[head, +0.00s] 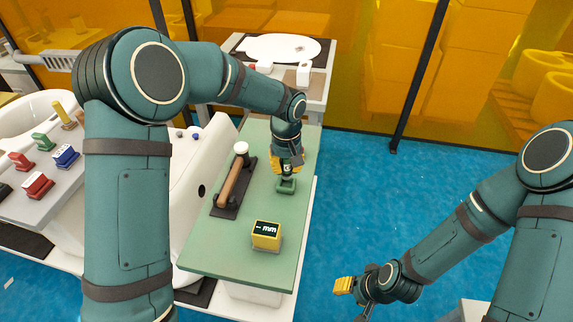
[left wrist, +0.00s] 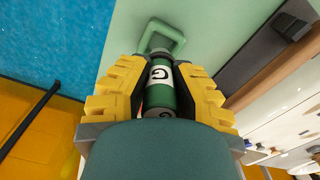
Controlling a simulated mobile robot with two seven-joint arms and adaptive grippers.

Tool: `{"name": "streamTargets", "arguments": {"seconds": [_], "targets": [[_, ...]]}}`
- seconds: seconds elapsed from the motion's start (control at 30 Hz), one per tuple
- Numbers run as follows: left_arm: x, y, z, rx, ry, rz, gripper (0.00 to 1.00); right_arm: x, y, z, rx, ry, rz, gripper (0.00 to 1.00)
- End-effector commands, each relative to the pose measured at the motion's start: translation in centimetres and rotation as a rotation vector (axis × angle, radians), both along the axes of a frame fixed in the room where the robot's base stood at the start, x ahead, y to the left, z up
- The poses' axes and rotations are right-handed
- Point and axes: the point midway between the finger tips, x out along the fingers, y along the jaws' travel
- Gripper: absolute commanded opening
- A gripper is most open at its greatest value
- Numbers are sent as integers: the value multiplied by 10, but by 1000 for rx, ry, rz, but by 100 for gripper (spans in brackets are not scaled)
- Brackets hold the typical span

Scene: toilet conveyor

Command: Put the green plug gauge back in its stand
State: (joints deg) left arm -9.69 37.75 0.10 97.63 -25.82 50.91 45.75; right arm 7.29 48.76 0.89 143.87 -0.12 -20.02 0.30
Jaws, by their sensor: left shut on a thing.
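The green plug gauge (left wrist: 160,92), a green cylinder with a white band marked "G", is between the yellow fingers of my left gripper (left wrist: 160,100). The gripper is shut on it. In the head view my left gripper (head: 287,163) is over the green table, just above the green stand (head: 286,187). In the left wrist view the stand (left wrist: 176,43) shows as a square green loop just beyond the gauge's grey end. I cannot tell whether that end touches or enters the stand. My right gripper (head: 355,291) is off to the right, over the blue floor.
On the green table (head: 215,259), a dark tray (head: 222,211) with a wooden-handled mallet (head: 233,178) lies left of the stand. A yellow box with an "mm" display (head: 266,235) stands nearer. Bare table surrounds the stand. Coloured blocks sit on a grey bench at left.

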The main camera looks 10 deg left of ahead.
Motion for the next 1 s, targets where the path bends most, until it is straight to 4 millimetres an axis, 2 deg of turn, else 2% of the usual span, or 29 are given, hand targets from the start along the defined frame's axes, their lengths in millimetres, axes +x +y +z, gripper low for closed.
{"name": "streamTargets", "arguments": {"seconds": [1.0], "targets": [[0, 0, -37, 0, 0, 0, 0, 0, 0, -24, 0, 0, 0, 47]]}}
